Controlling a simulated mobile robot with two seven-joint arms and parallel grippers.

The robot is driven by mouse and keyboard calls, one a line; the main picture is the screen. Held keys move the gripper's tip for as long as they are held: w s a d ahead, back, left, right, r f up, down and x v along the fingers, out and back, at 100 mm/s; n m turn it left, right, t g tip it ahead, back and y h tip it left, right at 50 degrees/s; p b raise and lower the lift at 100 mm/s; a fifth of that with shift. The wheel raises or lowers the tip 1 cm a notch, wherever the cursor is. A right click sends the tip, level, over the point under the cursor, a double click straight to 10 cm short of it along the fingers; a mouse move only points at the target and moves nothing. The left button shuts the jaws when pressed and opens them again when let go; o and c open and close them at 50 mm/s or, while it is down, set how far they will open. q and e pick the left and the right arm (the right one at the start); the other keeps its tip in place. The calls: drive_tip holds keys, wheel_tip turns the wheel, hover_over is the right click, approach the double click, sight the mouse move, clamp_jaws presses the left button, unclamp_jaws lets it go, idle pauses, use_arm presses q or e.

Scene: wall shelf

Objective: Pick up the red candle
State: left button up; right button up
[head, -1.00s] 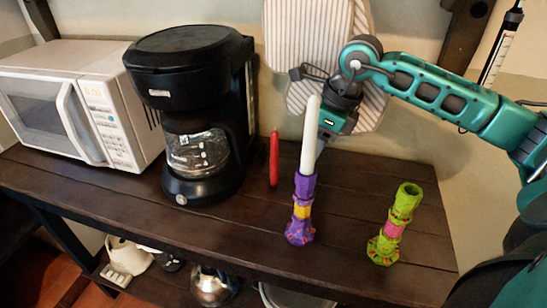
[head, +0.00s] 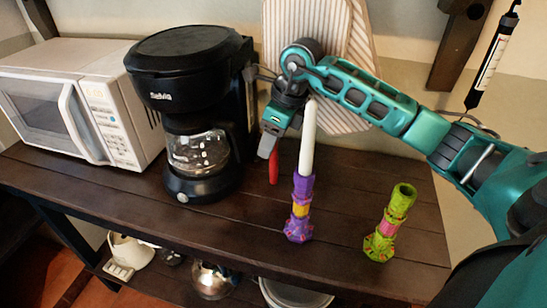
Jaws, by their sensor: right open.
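The red candle (head: 274,168) stands upright on the dark shelf, between the coffee maker and the purple candle holder. Its upper part is hidden behind my right gripper (head: 266,150), which comes in from the right and points down at the candle's top. The gripper's jaws are open; I cannot tell whether the candle is between the fingers or behind them. My left gripper is not in view.
A white candle (head: 308,140) stands in a purple holder (head: 300,205) just right of the red candle. An empty green holder (head: 390,222) stands farther right. The black coffee maker (head: 190,85) and white microwave (head: 75,100) stand left. A striped cloth (head: 345,110) hangs behind.

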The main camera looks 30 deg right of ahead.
drive_tip(key=shift+c, duration=0.3)
clamp_jaws()
idle(0.4)
